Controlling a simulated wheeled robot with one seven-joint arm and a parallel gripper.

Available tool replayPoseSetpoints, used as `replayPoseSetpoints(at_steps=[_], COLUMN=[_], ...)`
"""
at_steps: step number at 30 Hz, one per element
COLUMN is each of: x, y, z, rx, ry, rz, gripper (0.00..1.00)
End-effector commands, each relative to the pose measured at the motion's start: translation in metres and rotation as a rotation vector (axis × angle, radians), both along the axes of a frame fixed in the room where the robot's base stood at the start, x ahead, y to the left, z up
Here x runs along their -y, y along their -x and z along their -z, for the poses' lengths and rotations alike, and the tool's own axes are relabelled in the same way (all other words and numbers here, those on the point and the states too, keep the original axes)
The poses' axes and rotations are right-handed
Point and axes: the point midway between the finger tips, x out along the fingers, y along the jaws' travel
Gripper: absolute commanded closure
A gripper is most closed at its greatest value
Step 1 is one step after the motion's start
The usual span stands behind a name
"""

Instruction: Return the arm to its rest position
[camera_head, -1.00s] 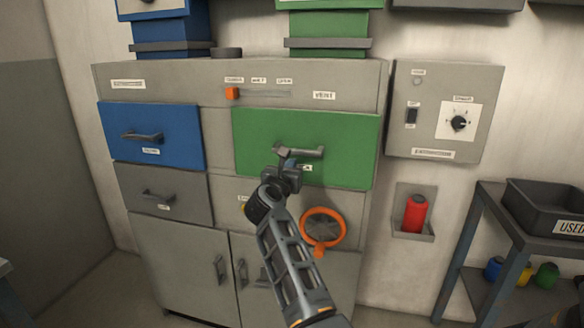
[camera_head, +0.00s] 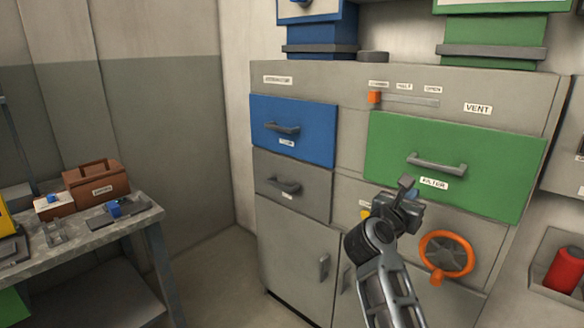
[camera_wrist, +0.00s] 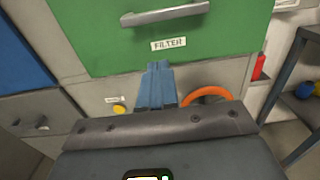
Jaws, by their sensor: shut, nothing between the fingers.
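My gripper (camera_head: 402,190) is raised in front of the grey cabinet (camera_head: 300,216), below the green filter drawer (camera_head: 455,162). It is shut and holds nothing. In the wrist view its fingers (camera_wrist: 157,84) are together, pointing toward the lower edge of the green drawer (camera_wrist: 110,40). The drawer handle (camera_wrist: 165,13) is beyond the fingertips and apart from them. My arm comes up from the bottom of the head view, bent, and hides part of the lower cabinet front.
An orange handwheel (camera_head: 446,254) is right of my arm. A blue drawer (camera_head: 292,130) is at left. A workbench (camera_head: 92,238) with a brown toolbox (camera_head: 96,184) stands far left. A red cylinder (camera_head: 563,270) sits in a wall holder at right. Floor between bench and cabinet is clear.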

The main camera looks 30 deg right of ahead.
Motion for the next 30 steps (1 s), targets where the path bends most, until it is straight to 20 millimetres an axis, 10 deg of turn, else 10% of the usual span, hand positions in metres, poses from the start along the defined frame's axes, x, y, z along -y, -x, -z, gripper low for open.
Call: replayPoseSetpoints(at_steps=[11, 30], x=[-0.015, -0.169], y=[0.044, 0.206], z=[0.012, 0.052], rx=[-0.226, -1.214], ry=[0.249, 1.383], rz=[-0.014, -0.168], gripper=[1.0, 1.0])
